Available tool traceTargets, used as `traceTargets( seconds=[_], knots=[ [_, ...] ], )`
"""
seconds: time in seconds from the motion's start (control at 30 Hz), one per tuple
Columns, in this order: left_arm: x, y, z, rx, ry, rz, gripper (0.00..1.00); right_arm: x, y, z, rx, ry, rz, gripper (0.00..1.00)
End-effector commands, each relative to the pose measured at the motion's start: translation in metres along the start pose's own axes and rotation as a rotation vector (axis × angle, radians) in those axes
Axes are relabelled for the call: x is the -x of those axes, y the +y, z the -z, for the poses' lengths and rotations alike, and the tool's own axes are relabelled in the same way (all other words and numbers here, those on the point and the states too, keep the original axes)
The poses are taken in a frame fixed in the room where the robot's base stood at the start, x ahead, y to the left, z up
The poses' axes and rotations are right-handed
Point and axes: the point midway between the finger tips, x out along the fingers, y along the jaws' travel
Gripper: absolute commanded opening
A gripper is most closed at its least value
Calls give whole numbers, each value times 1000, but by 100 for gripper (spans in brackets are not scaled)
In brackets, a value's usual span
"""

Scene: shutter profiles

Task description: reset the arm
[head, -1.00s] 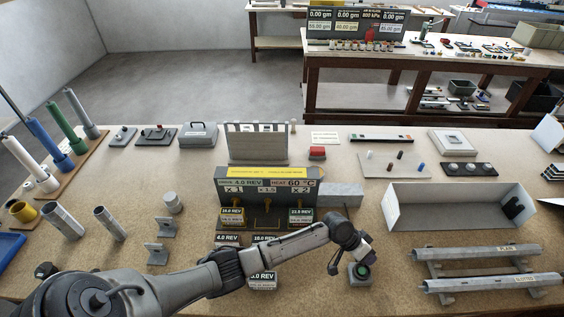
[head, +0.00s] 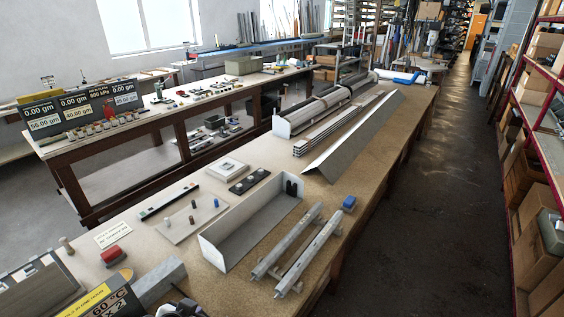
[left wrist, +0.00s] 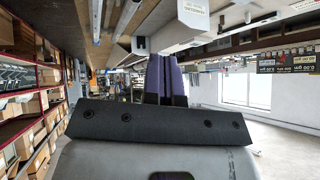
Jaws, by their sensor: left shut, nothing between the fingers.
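My left arm shows only as a dark piece at the bottom edge of the head view, near the grey block and the sign. In the left wrist view my left gripper (left wrist: 163,65) has its purple fingers together with nothing between them. My right gripper is not in either view.
The workbench holds a white open tray (head: 225,262), two grey rails (head: 300,250), a blue block (head: 349,203), a red block (head: 112,255) and a long angled profile (head: 355,140). A clear aisle runs right, beside red shelving (head: 540,130).

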Motion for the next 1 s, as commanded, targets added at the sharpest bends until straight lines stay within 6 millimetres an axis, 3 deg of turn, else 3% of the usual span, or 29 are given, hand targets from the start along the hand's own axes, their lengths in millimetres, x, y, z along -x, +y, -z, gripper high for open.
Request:
traceTargets(
  seconds=[0.1, 0.27, 0.5, 0.7, 0.8, 0.83, 1.0],
  knots=[
    [41, 13, -51, 44, 9, 65, 0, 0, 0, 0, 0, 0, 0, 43],
    [76, 32, -119, 108, -37, 73, 0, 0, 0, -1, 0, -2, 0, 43],
    [87, 68, -218, 169, -237, 6, 0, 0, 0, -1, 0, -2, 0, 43],
    [100, 94, -280, 188, -383, -41, 0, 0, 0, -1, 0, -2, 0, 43],
    [111, 103, -302, 190, -443, -57, 0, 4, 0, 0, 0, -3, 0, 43],
    [120, 99, -289, 189, -432, -54, 0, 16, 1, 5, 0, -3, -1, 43],
    [143, 93, -266, 189, -429, -53, 0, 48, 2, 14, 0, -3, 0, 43]
  ],
)
